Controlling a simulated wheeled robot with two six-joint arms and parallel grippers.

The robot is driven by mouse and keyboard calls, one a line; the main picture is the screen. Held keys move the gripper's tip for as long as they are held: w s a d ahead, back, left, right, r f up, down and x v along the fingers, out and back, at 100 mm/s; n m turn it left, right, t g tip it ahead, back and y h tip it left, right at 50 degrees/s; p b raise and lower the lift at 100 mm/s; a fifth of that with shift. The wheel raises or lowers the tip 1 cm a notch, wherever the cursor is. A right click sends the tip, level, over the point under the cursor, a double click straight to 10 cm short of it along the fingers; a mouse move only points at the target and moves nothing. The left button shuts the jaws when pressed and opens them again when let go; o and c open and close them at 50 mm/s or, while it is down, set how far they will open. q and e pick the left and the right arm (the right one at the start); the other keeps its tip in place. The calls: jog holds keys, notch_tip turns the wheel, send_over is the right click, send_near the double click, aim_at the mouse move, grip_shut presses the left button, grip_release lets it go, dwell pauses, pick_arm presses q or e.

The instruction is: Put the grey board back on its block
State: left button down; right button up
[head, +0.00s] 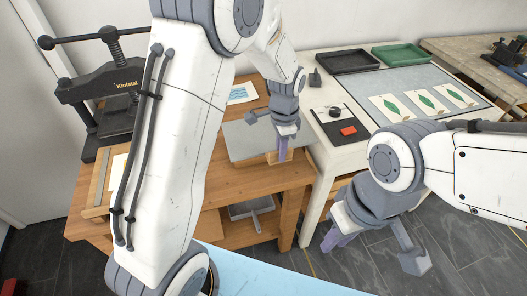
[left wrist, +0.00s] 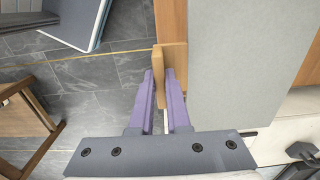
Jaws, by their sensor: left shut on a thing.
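The grey board (head: 248,142) is a flat sheet at the right end of the wooden bench, beside the white table. It fills much of the right half of the left wrist view (left wrist: 235,70). My left gripper (head: 283,156) is at its near edge. In the left wrist view its purple fingers (left wrist: 160,95) are shut on an upright wooden piece (left wrist: 161,76) at the board's side, which looks like its grip. I cannot tell whether the board touches the bench, and I cannot make out its block. My right gripper (head: 338,240) hangs over the floor, apart from the board; its finger gap is unclear.
The wooden bench (head: 235,180) carries a black press (head: 105,95) at left and a blue print (head: 242,92) behind the board. The white table (head: 335,160) holds a black tray (head: 347,61), a green tray (head: 398,54) and leaf prints. My left arm hides part of the bench.

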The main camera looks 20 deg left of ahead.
aim_at(264, 148)
pick_arm(q)
jog(key=w+a+f, duration=0.1)
jog(key=a, duration=0.1)
jog(key=w+a+f, duration=0.1)
jog(key=a, duration=0.1)
jog(key=a+f, duration=0.1)
jog(key=f, duration=0.1)
jog(key=shift+w+a+p, duration=0.35)
jog(key=shift+w+a, duration=0.05)
jog(key=shift+f, duration=1.95)
jog(key=shift+f, duration=0.15)
jog(key=c, duration=0.9)
grip_release()
